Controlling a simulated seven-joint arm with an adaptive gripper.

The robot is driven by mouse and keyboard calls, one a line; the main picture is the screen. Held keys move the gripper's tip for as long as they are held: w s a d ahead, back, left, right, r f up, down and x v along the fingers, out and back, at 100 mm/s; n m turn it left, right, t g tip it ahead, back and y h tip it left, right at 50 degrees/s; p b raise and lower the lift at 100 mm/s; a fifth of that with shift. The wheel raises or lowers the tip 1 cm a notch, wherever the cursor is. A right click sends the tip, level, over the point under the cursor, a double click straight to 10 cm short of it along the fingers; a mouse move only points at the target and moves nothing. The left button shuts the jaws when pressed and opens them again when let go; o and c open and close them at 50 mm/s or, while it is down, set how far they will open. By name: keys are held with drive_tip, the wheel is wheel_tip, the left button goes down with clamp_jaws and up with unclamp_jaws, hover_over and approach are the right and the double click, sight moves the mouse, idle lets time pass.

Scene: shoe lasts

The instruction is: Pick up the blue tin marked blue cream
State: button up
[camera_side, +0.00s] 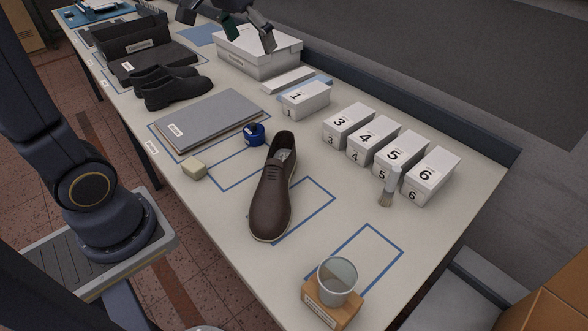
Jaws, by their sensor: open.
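A small blue object (255,135) sits on the table between the grey board and the brown shoe. It has a pale mark on it, too small to read, so I cannot tell for sure that it is the blue cream tin. My gripper (250,38) is at the top of the side view, by the white lidded box, well behind the blue object. It is open, with its fingers apart. The upper part of my gripper is cut off by the picture's edge.
A brown shoe (273,190) and a beige block (194,168) flank the blue object, with the grey board (208,122) behind left. Small numbered boxes (430,175) stand at right, with a brush (389,187). A glass (337,281) stands in front. The white lidded box (258,56) is at the back.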

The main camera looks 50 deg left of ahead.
drive_tip(key=w+a+f+n+g, duration=0.25)
drive_tip(key=w+a+f, duration=0.35)
drive_tip(key=a+f, duration=0.3)
drive_tip(key=g, duration=0.1)
hover_over(253, 129)
wheel_tip(253, 129, down, 7)
drive_tip(key=f, duration=0.9)
drive_tip(key=shift+w+a+f, duration=0.1)
drive_tip(key=shift+w+f, duration=0.1)
drive_tip(key=shift+f, duration=0.2)
drive_tip(key=shift+w+a+f, duration=0.1)
drive_tip(key=shift+a+f, duration=0.05)
drive_tip(key=shift+f, duration=1.4)
drive_tip(key=shift+a+f, duration=0.1)
drive_tip(key=shift+f, duration=1.45)
drive_tip(key=shift+c, duration=0.3)
drive_tip(key=c, duration=1.5)
drive_tip(key=shift+o, duration=0.2)
drive_tip(key=shift+r, duration=0.1)
